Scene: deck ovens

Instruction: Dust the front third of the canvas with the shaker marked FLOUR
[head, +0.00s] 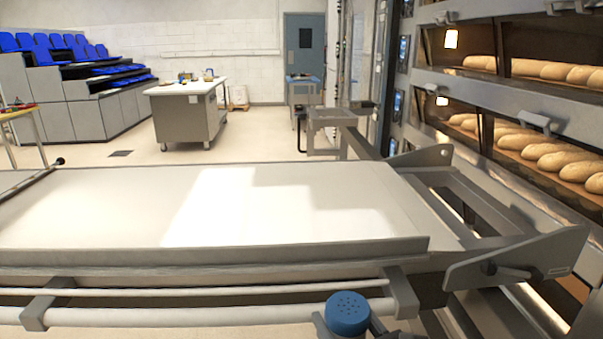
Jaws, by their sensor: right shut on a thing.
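The canvas (110,205) lies flat and pale on the loader in the middle of the head view. A sharp-edged bright patch (250,210) covers part of it and looks like light. A shaker with a blue perforated lid (347,312) is at the bottom edge, in front of the loader's front rail. Its lid faces up, and its body and any marking are hidden. My right gripper (348,325) is shut on this shaker, with only bits of its fingers showing on both sides. My left gripper is not in view.
The loader's front rail (200,314) runs along the near side, and a side bracket (520,255) stands at right. Deck ovens (500,110) with loaves are at the right. A worktable (185,115) and blue seats (45,50) are far back. The space above the canvas is clear.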

